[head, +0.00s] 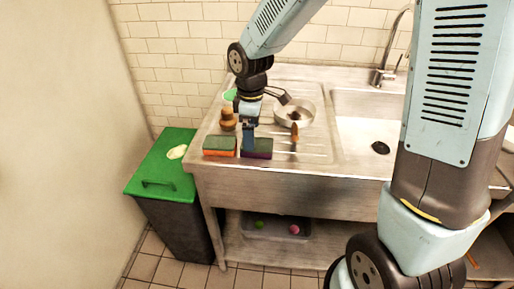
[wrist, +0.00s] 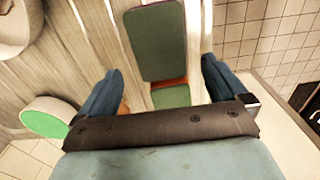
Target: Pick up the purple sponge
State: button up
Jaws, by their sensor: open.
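The purple sponge (head: 262,151), with a dark green top, lies on the steel drainboard near its front edge. In the wrist view its green top (wrist: 155,38) shows beyond the fingertips. My gripper (head: 248,140) points down at the left part of this sponge, its blue fingers covering some of it. In the wrist view my gripper (wrist: 160,68) is open, one finger on each side, with nothing held. I cannot tell whether the fingers touch the sponge. An orange sponge with a green top (head: 220,147) lies just left of it; it also shows between the fingers (wrist: 171,97).
A brown wooden item (head: 228,118) stands behind the sponges. A pan (head: 308,112) and a wooden-handled brush (head: 294,135) lie to the right. The sink basin (head: 350,105) is farther right. A green-lidded bin (head: 160,185) stands left of the counter.

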jog(key=shift+f, duration=1.85)
jog(key=shift+c, duration=0.2)
jog(key=c, duration=1.2)
jog(key=shift+o, duration=0.2)
jog(key=shift+r, duration=0.6)
jog(key=s+d+r, duration=0.2)
jog(key=s+r, duration=0.4)
jog(key=s+d+r, duration=0.3)
jog(key=s+r, duration=0.3)
jog(key=s, duration=0.1)
jog(key=shift+d, duration=0.35)
